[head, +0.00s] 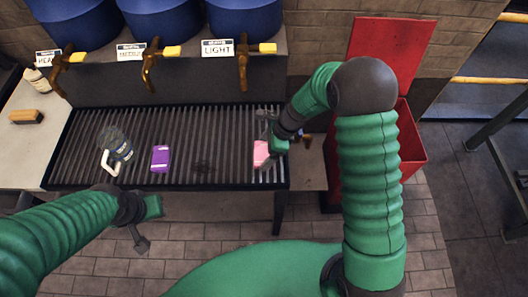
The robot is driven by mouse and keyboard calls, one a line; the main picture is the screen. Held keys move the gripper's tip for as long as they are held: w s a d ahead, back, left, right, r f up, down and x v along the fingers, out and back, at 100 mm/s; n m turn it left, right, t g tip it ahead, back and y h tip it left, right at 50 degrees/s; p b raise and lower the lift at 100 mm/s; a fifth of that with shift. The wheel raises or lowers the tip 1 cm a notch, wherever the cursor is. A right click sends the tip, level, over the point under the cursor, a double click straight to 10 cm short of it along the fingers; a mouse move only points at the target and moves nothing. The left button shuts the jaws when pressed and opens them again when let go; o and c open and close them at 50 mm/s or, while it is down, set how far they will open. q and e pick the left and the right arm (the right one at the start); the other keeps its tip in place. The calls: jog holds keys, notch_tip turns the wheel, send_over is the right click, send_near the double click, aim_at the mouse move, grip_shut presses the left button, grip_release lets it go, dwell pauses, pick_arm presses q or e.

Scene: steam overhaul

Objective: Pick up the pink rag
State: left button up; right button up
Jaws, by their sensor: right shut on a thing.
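The pink rag (261,154) is at the right end of the dark slatted grate (225,140). My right gripper (268,141) is at the rag's right side and shut on it. My own gripper hides part of the rag, and I cannot tell whether it is lifted off the slats. My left gripper (146,225) is in front of the grate's near edge, well left of the rag. Its fingers look spread apart with nothing between them.
A purple item (160,159) and a clear jug with a white handle (117,150) are on the grate. Blue barrels with taps (243,70) stand behind it. A brush (26,117) lies at left. An open red bin (408,150) stands at right.

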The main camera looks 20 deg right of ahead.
aim_at(258, 153)
jog(key=shift+r, duration=0.45)
jog(key=shift+a+r+p, duration=0.25)
jog(key=shift+r+p, duration=0.05)
jog(key=shift+r, duration=0.85)
jog(key=s+d, duration=0.2)
jog(key=s, duration=0.5)
jog(key=s+d+r+b, duration=0.1)
jog(key=s+d, duration=0.2)
jog(key=s, duration=0.5)
jog(key=shift+d+r, duration=0.3)
